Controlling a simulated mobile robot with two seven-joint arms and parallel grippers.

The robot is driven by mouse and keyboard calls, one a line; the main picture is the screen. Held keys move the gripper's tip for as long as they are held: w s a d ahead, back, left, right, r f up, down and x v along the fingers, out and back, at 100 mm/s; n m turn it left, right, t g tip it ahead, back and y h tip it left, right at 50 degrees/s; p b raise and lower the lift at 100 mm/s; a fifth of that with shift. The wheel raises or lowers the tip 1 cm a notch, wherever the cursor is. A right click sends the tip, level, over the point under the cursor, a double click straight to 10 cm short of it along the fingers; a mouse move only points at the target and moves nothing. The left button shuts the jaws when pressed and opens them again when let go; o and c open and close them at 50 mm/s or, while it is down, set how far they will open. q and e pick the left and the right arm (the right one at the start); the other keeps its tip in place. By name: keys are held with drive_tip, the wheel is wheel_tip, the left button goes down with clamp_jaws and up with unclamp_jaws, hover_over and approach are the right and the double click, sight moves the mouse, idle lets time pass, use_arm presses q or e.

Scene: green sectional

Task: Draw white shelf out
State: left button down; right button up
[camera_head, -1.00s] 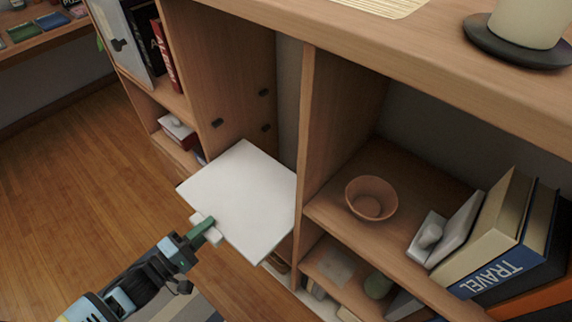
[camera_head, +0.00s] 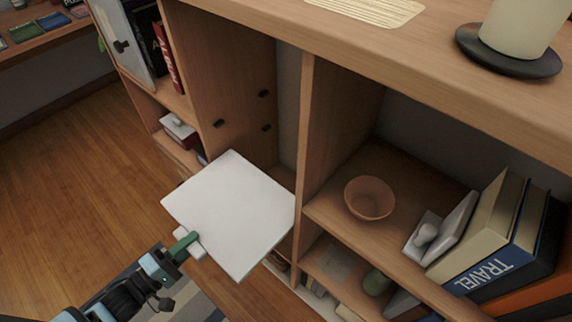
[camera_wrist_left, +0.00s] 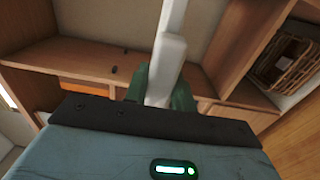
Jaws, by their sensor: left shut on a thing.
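The white shelf (camera_head: 229,212) is a flat square board that sticks out from a tall bay of the wooden bookcase, its far right corner still near the bay's upright. My left gripper (camera_head: 188,243) is shut on the shelf's front edge, at a small white tab. In the left wrist view, the green fingers (camera_wrist_left: 165,85) close on both sides of the white shelf (camera_wrist_left: 171,48), seen edge-on. My right gripper is in neither view.
Dark pegs (camera_head: 263,94) dot the bay wall. To the right, a compartment holds a terracotta bowl (camera_head: 369,198) and books (camera_head: 497,235). Wooden floor (camera_head: 70,190) lies open at left. A wicker basket (camera_wrist_left: 285,62) shows in the wrist view.

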use_arm(q)
drive_tip(key=p+v, duration=0.1)
drive_tip(key=v, duration=0.9)
drive_tip(key=shift+a, duration=0.2)
idle(0.8)
drive_tip(key=shift+s+r, duration=0.15)
